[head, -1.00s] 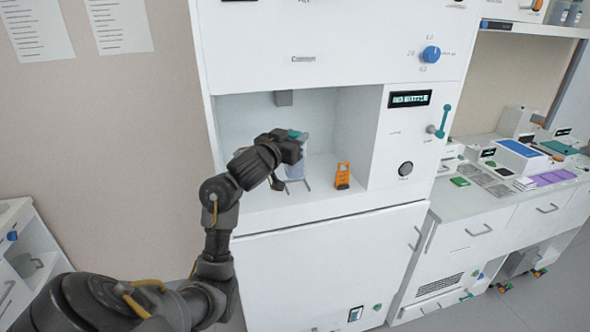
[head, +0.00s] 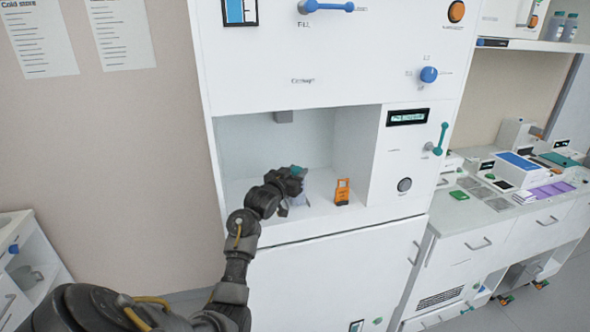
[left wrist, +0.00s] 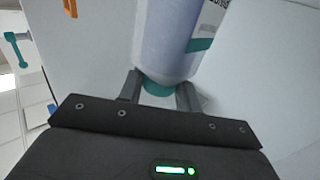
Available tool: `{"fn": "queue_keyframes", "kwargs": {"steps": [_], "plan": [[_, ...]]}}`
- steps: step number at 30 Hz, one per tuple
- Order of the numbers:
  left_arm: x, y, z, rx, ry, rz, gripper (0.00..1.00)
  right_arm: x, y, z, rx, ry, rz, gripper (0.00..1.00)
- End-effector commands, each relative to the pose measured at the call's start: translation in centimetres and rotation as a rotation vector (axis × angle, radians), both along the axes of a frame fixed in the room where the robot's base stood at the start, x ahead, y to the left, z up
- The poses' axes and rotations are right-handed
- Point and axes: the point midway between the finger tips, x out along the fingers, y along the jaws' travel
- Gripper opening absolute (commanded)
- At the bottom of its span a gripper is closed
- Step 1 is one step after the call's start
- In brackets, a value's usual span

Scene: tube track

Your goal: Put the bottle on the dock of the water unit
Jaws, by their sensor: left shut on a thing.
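The water unit (head: 300,90) is a tall white cabinet with an open recess in its front. A small grey nozzle (head: 283,117) hangs from the recess ceiling. My left gripper (head: 291,196) is at the recess, low near its floor and front edge. It is shut on the bottle (left wrist: 176,35), which has a pale blue-grey body, a teal label band and a teal end between the fingers. In the head view the gripper mostly hides the bottle, and I cannot tell whether it touches the floor. No separate dock can be made out. My right gripper is not in view.
An orange object (head: 342,191) stands on the recess floor just right of the gripper. A teal lever (head: 440,139) and a dark knob (head: 404,184) are on the right panel. A counter (head: 470,222) with several devices is to the right.

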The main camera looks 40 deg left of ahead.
Motion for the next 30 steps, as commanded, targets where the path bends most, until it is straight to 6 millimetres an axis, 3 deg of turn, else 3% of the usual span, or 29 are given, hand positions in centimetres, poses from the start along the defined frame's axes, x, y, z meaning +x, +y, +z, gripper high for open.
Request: {"fn": "queue_keyframes", "kwargs": {"steps": [13, 14, 18, 30], "plan": [[-0.04, 0.05, -0.78, 0.002, -0.003, 0.001, 0.00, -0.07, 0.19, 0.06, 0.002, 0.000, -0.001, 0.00], [-0.04, 0.04, -0.75, 0.001, -0.001, 0.001, 0.38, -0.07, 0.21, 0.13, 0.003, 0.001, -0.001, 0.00], [-0.05, 0.04, -0.73, 0.001, -0.001, 0.001, 0.56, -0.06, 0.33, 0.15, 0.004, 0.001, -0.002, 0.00], [-0.63, -0.04, -0.58, 0.002, -0.002, 0.001, 0.56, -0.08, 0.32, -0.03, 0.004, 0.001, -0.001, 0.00]]}}
